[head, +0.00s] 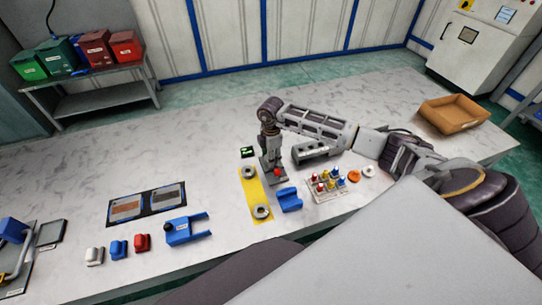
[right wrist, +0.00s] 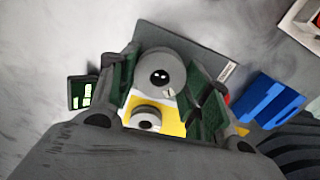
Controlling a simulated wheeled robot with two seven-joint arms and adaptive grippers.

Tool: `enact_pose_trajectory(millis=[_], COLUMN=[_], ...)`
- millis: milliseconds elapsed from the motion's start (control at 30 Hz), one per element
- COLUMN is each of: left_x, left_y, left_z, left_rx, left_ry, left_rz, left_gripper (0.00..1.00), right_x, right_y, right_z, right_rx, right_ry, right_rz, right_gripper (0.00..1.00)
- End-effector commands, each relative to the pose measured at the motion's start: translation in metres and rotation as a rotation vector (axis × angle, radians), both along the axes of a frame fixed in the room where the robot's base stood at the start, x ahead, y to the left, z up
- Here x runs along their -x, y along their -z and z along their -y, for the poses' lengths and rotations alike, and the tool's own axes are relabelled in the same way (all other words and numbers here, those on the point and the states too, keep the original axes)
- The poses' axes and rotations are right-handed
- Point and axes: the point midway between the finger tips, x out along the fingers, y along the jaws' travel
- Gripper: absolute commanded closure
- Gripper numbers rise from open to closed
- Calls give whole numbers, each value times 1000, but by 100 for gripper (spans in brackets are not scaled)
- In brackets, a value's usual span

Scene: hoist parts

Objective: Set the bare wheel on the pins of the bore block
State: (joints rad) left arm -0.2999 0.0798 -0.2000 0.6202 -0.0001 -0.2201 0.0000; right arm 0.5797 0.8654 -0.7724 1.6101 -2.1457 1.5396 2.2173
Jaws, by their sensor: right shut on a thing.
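My right gripper (head: 272,166) points down over a dark grey plate (right wrist: 195,42) in the middle of the table. In the right wrist view its green-padded fingers (right wrist: 165,88) are shut on a grey wheel (right wrist: 150,68). Two small light spots, perhaps pin ends, show in the wheel's dark bore. The bore block is largely hidden beneath the wheel and gripper, and I cannot tell whether the wheel touches it. Two other grey wheels lie on the yellow mat (head: 255,191), a far one (head: 249,172) and a near one (head: 262,212). My left gripper is not in view.
A blue cradle (head: 289,199) and a tray of coloured pegs (head: 325,187) stand right of the plate. A small display (head: 247,152) is left of the gripper. The back left tabletop is clear.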

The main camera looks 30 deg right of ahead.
Motion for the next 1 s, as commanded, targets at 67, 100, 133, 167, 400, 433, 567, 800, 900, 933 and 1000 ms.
enact_pose_trajectory(millis=[67, 100, 133, 167, 400, 433, 567, 800, 900, 933, 1000], left_x=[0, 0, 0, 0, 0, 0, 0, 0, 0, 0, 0], left_y=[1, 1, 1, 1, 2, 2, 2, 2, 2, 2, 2], left_z=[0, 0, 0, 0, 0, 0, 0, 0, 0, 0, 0], left_rx=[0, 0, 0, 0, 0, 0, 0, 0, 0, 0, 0], left_ry=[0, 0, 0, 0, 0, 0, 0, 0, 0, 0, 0], left_rz=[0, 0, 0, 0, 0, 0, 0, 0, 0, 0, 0], left_gripper=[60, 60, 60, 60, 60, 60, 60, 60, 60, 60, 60], right_x=[0, 0, 0, 0, 0, 0, 0, 0, 0, 0, 0], right_y=[1, 1, 1, 1, 3, 3, 4, 3, 3, 4, 4], right_z=[0, 0, 0, 0, 0, 0, 0, 0, 0, 0, 0], right_rx=[0, 0, 0, 0, 0, 0, 0, 0, 0, 0, 0], right_ry=[0, 0, 0, 0, 0, 0, 0, 0, 0, 0, 0], right_rz=[1, 1, 1, 1, 1, 1, 1, 1, 1, 1, 1], right_gripper=[88, 88, 88, 88, 88, 88, 88, 46, 33, 29, 27])
